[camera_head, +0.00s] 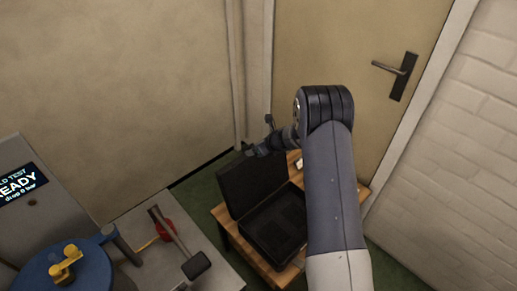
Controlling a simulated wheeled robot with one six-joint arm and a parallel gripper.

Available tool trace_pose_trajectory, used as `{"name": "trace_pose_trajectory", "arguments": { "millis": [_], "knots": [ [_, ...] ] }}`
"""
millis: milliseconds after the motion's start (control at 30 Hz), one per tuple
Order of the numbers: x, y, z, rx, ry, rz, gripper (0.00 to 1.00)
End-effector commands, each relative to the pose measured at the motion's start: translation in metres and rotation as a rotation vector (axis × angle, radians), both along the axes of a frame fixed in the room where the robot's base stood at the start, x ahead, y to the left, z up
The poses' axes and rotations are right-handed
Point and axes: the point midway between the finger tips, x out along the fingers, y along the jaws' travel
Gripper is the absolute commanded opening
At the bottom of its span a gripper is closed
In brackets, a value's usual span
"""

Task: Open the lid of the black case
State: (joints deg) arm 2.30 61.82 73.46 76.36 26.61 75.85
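The black case stands on a small wooden table (234,234) at the centre of the view. Its lid (249,186) is raised, standing up steeply along the back left side. Its base (274,226) is open to view, with dark recesses inside. My gripper (258,145) is just above the lid's top edge; I cannot tell if it touches. Its fingers are small and dark, so their opening is unclear. My arm hides the right part of the case and table.
A small white object (299,164) lies at the table's back. A grey bench (150,262) at left holds a hammer (182,244), a red object (166,230) and a blue cylinder with a yellow handle (77,272). A display (22,184) reads READY. A door (400,45) stands behind.

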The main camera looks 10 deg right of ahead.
Motion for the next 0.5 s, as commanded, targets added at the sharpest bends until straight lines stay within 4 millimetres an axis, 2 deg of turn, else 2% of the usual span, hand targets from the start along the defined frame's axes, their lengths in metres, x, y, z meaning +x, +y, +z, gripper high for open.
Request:
{"name": "trace_pose_trajectory", "arguments": {
  "millis": [100, 333, 500],
  "knots": [
    [-0.0010, -0.0004, -0.0022, -0.001, 0.003, 0.000, 0.76],
    [-0.0021, -0.0009, -0.0035, -0.002, 0.006, 0.000, 0.76],
    [-0.0080, -0.0056, 0.0037, -0.002, 0.006, 0.000, 0.76]
  ]
}}
